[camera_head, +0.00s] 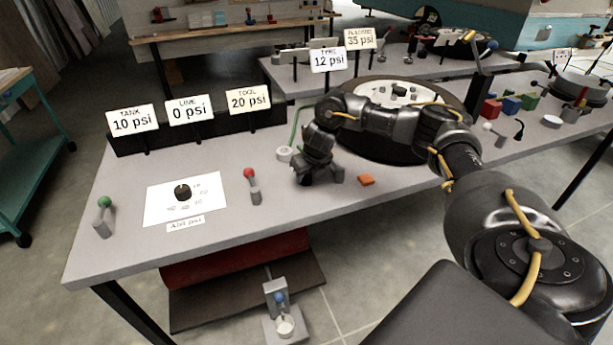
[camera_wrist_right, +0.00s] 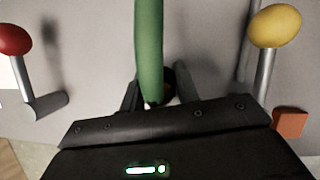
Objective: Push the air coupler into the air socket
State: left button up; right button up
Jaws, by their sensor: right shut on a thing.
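My right gripper (camera_head: 305,178) is low over the front middle of the grey bench. In the right wrist view my right gripper (camera_wrist_right: 158,92) is shut on the dark end of a green hose, which I take to be the air coupler (camera_wrist_right: 169,80); the fingers and hose cover most of it. The green hose (camera_wrist_right: 149,40) runs away from the fingers toward the top; it also shows behind the gripper in the head view (camera_head: 295,125). I cannot make out the air socket; the gripper hides the spot in front of it. My left gripper is out of view.
A red-knobbed lever (camera_head: 250,182) stands left of the gripper, and a yellow-knobbed lever (camera_wrist_right: 272,30) stands right of it. An orange block (camera_head: 366,180) lies at the right. A white ring (camera_head: 284,153) is behind. Pressure signs (camera_head: 189,110) stand along the back left.

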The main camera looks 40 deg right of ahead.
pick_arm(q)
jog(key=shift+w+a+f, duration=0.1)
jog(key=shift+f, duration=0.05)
